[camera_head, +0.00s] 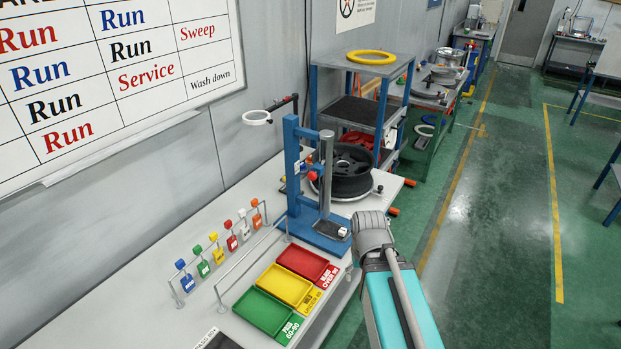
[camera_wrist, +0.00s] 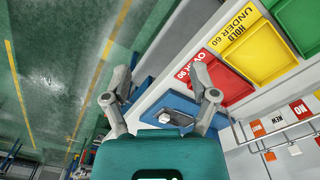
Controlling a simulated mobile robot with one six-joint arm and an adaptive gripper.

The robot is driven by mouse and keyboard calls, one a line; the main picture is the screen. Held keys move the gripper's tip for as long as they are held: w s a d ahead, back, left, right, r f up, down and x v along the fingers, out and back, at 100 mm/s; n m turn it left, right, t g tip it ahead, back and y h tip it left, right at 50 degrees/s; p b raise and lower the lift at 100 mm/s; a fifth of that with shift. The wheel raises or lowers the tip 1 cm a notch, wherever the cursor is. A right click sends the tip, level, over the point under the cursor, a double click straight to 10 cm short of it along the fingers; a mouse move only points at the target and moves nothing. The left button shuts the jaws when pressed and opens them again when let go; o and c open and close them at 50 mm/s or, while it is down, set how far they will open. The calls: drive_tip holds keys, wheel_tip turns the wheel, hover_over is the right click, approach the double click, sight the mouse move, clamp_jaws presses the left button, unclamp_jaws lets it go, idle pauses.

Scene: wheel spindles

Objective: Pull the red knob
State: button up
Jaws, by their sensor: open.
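A small round red knob (camera_head: 312,176) shows on the blue upright stand (camera_head: 294,175), beside its grey column and in front of the dark wheel (camera_head: 347,170). Where the knob joins the stand is too small to tell. My gripper (camera_wrist: 160,82) shows in the wrist view with its two grey fingers spread wide and nothing between them. Past the fingers lies the stand's blue base (camera_wrist: 150,98) with a small white-topped piece (camera_wrist: 178,117). The red knob is not visible in the wrist view. In the head view my gripper cannot be made out clearly.
Red (camera_head: 308,264), yellow (camera_head: 285,287) and green (camera_head: 262,314) trays lie on the bench in front of the stand. A rail and a row of coloured tags (camera_head: 217,252) stand to the left. A blue shelf rack (camera_head: 394,112) stands behind. Open green floor (camera_head: 500,200) lies to the right.

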drive_tip(key=n, duration=0.1)
drive_tip(key=n+t+h+b, duration=0.5)
drive_tip(key=n+t+h, duration=0.8)
drive_tip(key=n, duration=1.5)
approach(310, 178)
drive_tip(key=s+t+y, duration=0.2)
drive_tip(key=s, duration=0.1)
drive_tip(key=shift+s+a+r, duration=0.2)
drive_tip(key=shift+a, duration=0.05)
drive_tip(key=shift+w+d, duration=0.1)
drive_tip(key=shift+f+x, duration=0.2)
drive_tip(key=shift+x, duration=3.2)
drive_tip(key=shift+f+x, duration=0.15)
drive_tip(key=shift+x, duration=3.2)
